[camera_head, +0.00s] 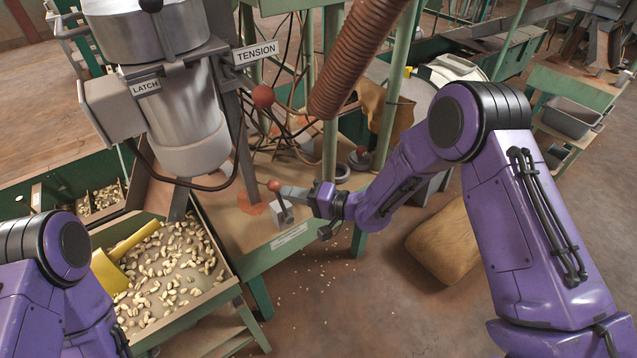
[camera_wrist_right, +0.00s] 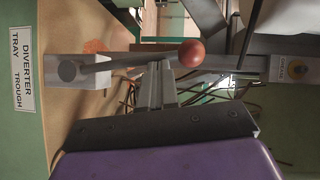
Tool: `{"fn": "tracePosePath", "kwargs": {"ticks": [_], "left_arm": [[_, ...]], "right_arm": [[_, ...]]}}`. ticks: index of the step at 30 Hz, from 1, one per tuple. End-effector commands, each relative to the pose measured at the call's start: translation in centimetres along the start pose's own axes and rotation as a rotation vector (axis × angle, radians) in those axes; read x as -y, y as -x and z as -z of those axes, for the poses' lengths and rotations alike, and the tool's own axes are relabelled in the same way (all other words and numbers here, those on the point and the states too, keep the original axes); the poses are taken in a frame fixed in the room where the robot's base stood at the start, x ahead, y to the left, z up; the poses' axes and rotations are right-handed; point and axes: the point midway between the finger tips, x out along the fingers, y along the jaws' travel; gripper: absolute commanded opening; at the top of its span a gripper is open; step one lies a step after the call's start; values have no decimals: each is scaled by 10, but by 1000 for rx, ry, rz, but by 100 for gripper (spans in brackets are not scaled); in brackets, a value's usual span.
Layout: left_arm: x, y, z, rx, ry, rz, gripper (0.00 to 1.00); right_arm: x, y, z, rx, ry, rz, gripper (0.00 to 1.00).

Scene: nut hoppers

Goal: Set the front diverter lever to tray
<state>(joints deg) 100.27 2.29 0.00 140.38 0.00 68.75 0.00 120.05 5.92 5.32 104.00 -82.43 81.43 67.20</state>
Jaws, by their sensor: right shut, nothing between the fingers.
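The diverter lever is a thin rod with a red ball knob (camera_head: 274,185) on a pale block (camera_head: 283,212) at the green bench's front edge. It leans slightly left in the head view. In the right wrist view the rod (camera_wrist_right: 120,63) runs from the block (camera_wrist_right: 80,71) to the red ball (camera_wrist_right: 191,53). Beside the block is a label (camera_wrist_right: 22,70) reading DIVERTER, TRAY, TROUGH, with TRAY at the upper end. My right gripper (camera_head: 289,191) is shut and empty, its fingertips (camera_wrist_right: 158,68) at the rod just below the knob; contact cannot be told. My left gripper is out of view.
A steel hopper (camera_head: 190,120) with LATCH and TENSION labels stands left of the lever. A larger red knob (camera_head: 263,96) sits above. A nut tray (camera_head: 225,292) with a yellow scoop (camera_head: 112,270) is lower left. A ribbed hose (camera_head: 355,60) hangs above; a sack (camera_head: 443,243) lies right.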

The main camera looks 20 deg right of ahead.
Motion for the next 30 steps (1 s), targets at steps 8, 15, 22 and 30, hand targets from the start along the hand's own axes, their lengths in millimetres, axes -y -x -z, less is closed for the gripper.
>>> {"fn": "tracePosePath", "kwargs": {"ticks": [8,15,22,30], "left_arm": [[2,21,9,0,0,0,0],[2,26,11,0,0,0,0],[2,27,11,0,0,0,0],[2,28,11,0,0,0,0]], "right_arm": [[7,-15,-18,2,175,-118,0],[4,-23,-29,1,206,-139,0],[3,-26,-33,-1,204,-138,0],[3,-27,-35,2,204,-137,0]]}}
